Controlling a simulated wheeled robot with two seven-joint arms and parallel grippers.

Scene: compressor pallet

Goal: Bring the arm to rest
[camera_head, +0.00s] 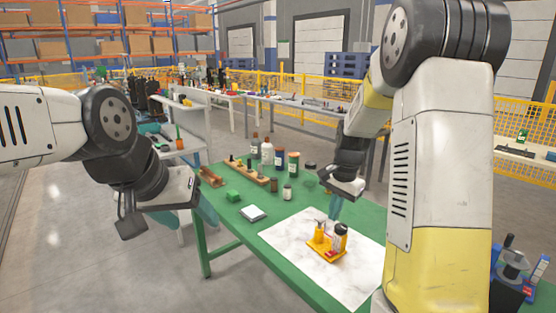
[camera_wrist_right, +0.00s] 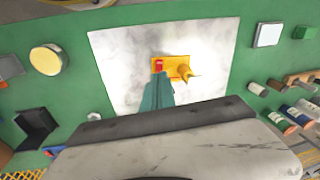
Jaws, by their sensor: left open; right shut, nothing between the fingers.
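My right gripper (camera_head: 333,209) points down above the white marbled sheet on the green table. Its teal fingers are together with nothing between them. In the right wrist view the closed fingers (camera_wrist_right: 158,92) reach toward a yellow base (camera_wrist_right: 185,65) and overlap part of it; I cannot tell whether they touch. In the head view the yellow base (camera_head: 317,247) carries a dark-topped cylinder and other small parts. My left gripper (camera_head: 190,214) is open and empty, at the left of the table's edge, with its teal fingers apart.
The green table (camera_head: 232,215) holds a wooden rack (camera_head: 250,173), several bottles (camera_head: 279,158), a green block (camera_head: 233,196) and a white square item (camera_head: 253,213) behind the marbled sheet (camera_head: 285,238). Grey floor is clear at left. A blue device (camera_head: 514,262) stands at the right.

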